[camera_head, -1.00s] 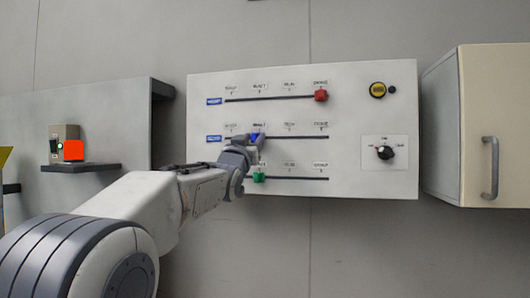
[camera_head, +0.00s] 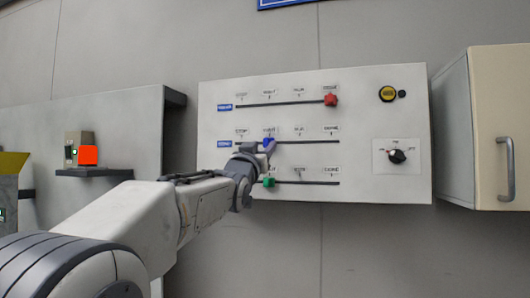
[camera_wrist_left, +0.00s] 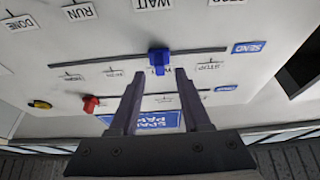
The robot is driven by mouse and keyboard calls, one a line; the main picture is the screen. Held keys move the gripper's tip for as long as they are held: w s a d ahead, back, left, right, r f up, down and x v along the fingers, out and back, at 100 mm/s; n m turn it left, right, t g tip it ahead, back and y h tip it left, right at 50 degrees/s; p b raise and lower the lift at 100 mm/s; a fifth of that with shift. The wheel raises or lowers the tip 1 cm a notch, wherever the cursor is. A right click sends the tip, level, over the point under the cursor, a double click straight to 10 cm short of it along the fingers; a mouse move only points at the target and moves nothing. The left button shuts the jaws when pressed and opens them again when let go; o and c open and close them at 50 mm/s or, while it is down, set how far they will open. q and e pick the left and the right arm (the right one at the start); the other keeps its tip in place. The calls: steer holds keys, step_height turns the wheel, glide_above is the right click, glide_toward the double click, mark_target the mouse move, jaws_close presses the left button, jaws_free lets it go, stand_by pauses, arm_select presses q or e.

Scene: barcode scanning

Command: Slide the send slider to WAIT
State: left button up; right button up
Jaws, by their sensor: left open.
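The send slider is the middle row of the panel, with a blue knob (camera_head: 267,142) on a dark slot at the second label from the left. My right gripper is not in view.
A red knob (camera_head: 331,100) is at the right end of the top slot. A green knob (camera_head: 269,182) is on the bottom slot, close below my gripper. A yellow button (camera_head: 388,94) and a rotary dial (camera_head: 397,156) are at the panel's right. A cabinet (camera_head: 484,130) stands farther right.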

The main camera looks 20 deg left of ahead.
arm_select(q)
steer(key=b+v, duration=0.3)
steer(key=v, duration=0.4)
steer(key=s+d+f+m+g+h, duration=0.15)
steer(key=d+f+g, duration=0.3)
steer(key=f, duration=0.65)
steer(key=s+d+f+m+g+h, duration=0.1)
steer(key=s+d+f+g, duration=0.2)
steer(key=d+f, duration=0.5)
steer(key=s+d+f+m+g+h, duration=0.15)
steer(key=d+f+g, duration=0.25)
steer(key=f, duration=0.9)
steer(key=s+d+f+m+g, duration=0.1)
steer(key=s+d+f+g, duration=0.15)
steer(key=s+f, duration=0.45)
steer(key=s+d+f+g, duration=0.1)
steer(key=s+f+g, duration=0.2)
steer(key=s+f, duration=0.3)
steer(key=s+a+f+m+g+y, duration=0.1)
steer(key=s+f+g, duration=0.1)
steer(key=s+f, duration=0.2)
steer(key=s+a+f+m+g+y, duration=0.1)
steer(key=s+f+g, duration=0.2)
steer(key=s, duration=0.8)
steer(key=shift+s+f+m+b, duration=0.2)
steer(key=shift+f+m+b, duration=0.15)
steer(key=shift+f, duration=0.35)
